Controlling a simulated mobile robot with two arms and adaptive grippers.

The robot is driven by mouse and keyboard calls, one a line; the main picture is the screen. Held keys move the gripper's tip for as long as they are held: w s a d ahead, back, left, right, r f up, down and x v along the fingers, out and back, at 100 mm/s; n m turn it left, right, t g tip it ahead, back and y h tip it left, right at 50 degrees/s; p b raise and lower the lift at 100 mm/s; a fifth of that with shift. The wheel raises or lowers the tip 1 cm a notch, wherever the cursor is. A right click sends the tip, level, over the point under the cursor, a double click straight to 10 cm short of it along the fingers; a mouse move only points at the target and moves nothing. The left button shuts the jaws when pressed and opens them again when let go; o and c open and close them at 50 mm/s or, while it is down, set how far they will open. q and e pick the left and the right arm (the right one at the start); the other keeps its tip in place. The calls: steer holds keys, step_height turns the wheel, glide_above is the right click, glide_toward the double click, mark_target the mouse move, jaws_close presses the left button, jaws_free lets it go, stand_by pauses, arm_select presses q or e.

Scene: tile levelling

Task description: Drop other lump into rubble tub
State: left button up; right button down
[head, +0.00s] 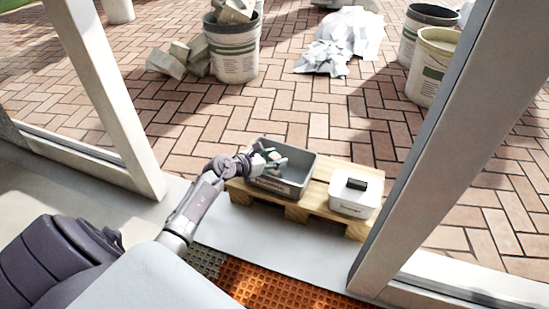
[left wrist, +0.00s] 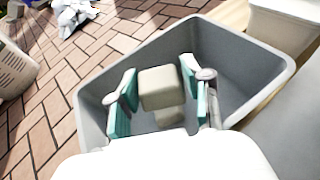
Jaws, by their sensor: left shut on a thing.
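The grey rubble tub (head: 310,168) stands on a wooden pallet in the head view, and its inside fills much of the left wrist view (left wrist: 235,58). My left gripper (head: 268,157) is over the tub, reaching in from its left side. In the left wrist view its teal pads (left wrist: 158,92) are on either side of a pale beige lump (left wrist: 160,88), and the gripper is shut on it. Another pale lump (left wrist: 170,114) shows partly behind the held one, lower down; its full shape is hidden. My right gripper is in neither view.
A white box with a black handle (head: 352,200) stands right of the tub on the pallet (head: 305,207). Orange (head: 265,285) and grey mats lie in front. Door posts (head: 425,130) flank the opening. Buckets (head: 232,55) and rubble lie on the paving beyond.

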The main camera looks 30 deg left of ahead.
arm_select(q)
steer(key=o, duration=1.3)
steer(key=shift+c, duration=0.2)
steer(key=shift+s, duration=0.15)
steer(key=v, duration=1.1)
steer(key=shift+s+r, duration=0.15)
steer(key=shift+s, duration=0.2)
steer(key=shift+a, duration=0.15)
